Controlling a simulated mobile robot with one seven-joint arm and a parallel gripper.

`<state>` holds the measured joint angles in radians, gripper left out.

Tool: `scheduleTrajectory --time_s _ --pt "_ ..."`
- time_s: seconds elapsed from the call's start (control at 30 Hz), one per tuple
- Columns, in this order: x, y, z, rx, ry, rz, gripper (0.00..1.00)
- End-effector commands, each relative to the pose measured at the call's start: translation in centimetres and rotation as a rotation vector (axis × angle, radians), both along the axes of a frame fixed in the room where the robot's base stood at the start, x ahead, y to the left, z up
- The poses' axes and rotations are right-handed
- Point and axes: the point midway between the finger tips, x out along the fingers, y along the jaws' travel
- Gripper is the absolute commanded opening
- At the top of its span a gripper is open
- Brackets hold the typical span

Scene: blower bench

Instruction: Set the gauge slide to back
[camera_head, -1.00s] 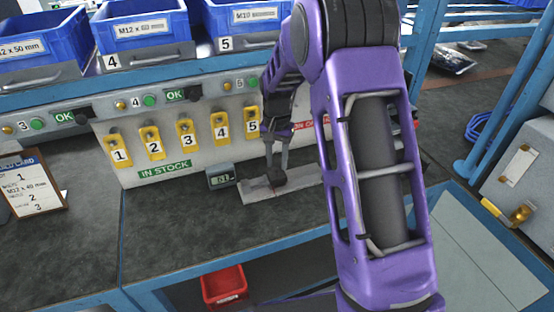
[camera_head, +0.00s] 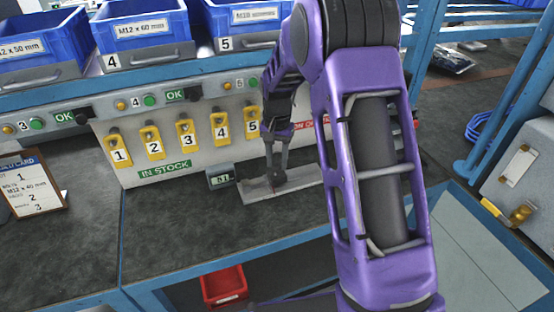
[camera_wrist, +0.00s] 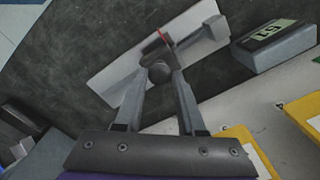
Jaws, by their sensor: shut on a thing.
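The gauge is a pale grey plate (camera_head: 298,182) lying on the dark bench top. It also shows in the wrist view (camera_wrist: 112,79), with a thin red mark (camera_wrist: 163,37) and a raised grey block at its upper right end. A dark round knob (camera_wrist: 159,72) sits on the slide, close to the red mark. My gripper (camera_wrist: 160,76) is shut on this knob, with its fingertips over the plate. In the head view my gripper (camera_head: 277,172) reaches down to the plate, and its fingers partly hide the knob.
Behind is a white panel with several numbered yellow tags (camera_head: 152,142). Blue bins (camera_head: 140,27) stand above. A card stand (camera_head: 32,184) is at left. The front bench is clear.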

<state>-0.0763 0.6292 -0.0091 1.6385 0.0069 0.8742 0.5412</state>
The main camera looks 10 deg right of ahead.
Motion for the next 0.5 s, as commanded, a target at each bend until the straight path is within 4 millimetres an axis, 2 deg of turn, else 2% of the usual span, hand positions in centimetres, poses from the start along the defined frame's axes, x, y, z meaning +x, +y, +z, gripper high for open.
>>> scheduleTrajectory --time_s 0.37,0.5 --pt "0.1 -0.2 0.1 0.000 -0.001 -0.001 0.00" --pt "0.4 -1.8 0.2 0.000 -0.001 -0.005 0.00"
